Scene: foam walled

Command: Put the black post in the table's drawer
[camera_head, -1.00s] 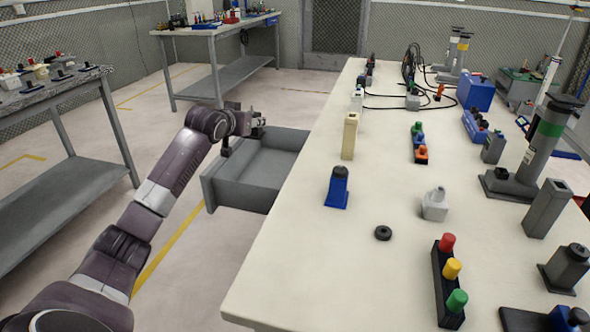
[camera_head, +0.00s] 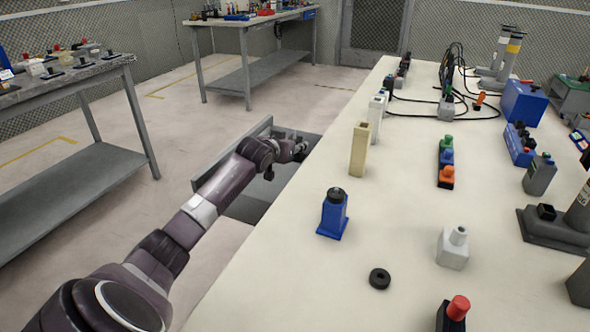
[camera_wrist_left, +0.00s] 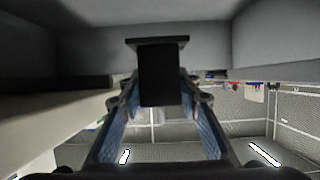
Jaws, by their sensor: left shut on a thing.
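The black post (camera_wrist_left: 160,75) is between the blue-padded fingers of my left gripper (camera_wrist_left: 160,110) in the left wrist view, with its wide flat end toward the top of the picture. In the head view, my left gripper (camera_head: 299,152) is at the drawer, close to the table's edge. My forearm hides part of the drawer, and the post cannot be made out there. The grey drawer (camera_head: 247,206) stands open from the left side of the cream-topped table (camera_head: 310,255). Grey drawer walls (camera_wrist_left: 75,45) surround the post in the wrist view. My right gripper is out of view.
On the tabletop near the drawer stand a beige block (camera_head: 359,150) and a blue post with a black top (camera_head: 333,215). A black ring (camera_head: 380,279) lies nearer. A grey workbench (camera_head: 85,190) stands at left, with open floor between.

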